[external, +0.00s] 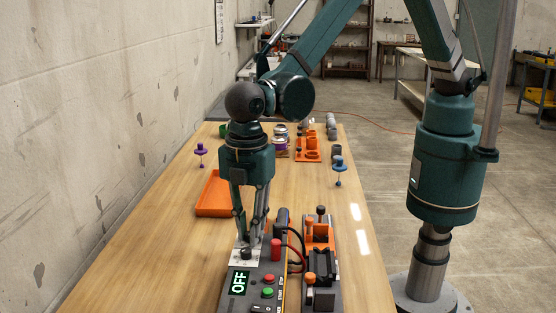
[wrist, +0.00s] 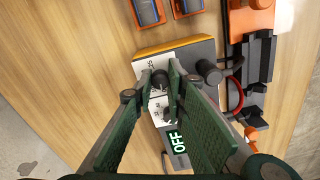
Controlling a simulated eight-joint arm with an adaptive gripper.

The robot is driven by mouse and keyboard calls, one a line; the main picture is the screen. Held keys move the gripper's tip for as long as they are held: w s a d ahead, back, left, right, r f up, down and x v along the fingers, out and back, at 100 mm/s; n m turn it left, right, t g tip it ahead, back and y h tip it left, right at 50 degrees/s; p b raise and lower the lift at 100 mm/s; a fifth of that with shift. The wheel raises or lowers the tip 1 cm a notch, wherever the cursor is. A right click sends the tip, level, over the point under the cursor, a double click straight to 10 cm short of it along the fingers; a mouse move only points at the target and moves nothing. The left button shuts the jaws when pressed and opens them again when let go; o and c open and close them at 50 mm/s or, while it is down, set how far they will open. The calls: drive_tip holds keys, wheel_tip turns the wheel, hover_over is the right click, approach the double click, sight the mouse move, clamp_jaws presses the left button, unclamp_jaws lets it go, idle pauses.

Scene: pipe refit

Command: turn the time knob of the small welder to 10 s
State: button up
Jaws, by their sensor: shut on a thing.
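The small welder (external: 262,292) is a grey box at the near end of the table, with a display reading OFF and red and green buttons. It also shows in the wrist view (wrist: 204,50). My gripper (wrist: 161,76) points down at its white dial panel. The fingers are shut on a dark knob (wrist: 160,80) at the end of the panel away from the display. A second dark knob (external: 246,254) is nearer the display, just clear of the fingertips. The dial marks are too small to read, so I cannot tell the held knob's setting.
An orange tray (external: 213,195) is behind. Purple (external: 201,151) and blue (external: 339,166) knobbed pieces stand farther back. The table's left side is clear.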

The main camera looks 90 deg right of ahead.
drive_tip(key=m+b, duration=0.1)
drive_tip(key=m, duration=0.3)
drive_tip(key=shift+s+f, duration=0.1)
drive_tip(key=shift+m+b, duration=0.65)
drive_tip(key=shift+m, duration=0.95)
drive_tip(key=o, duration=0.9)
drive_tip(key=shift+r, duration=0.25)
wheel_tip(320, 180, up, 12)
drive_tip(key=shift+f, duration=0.15)
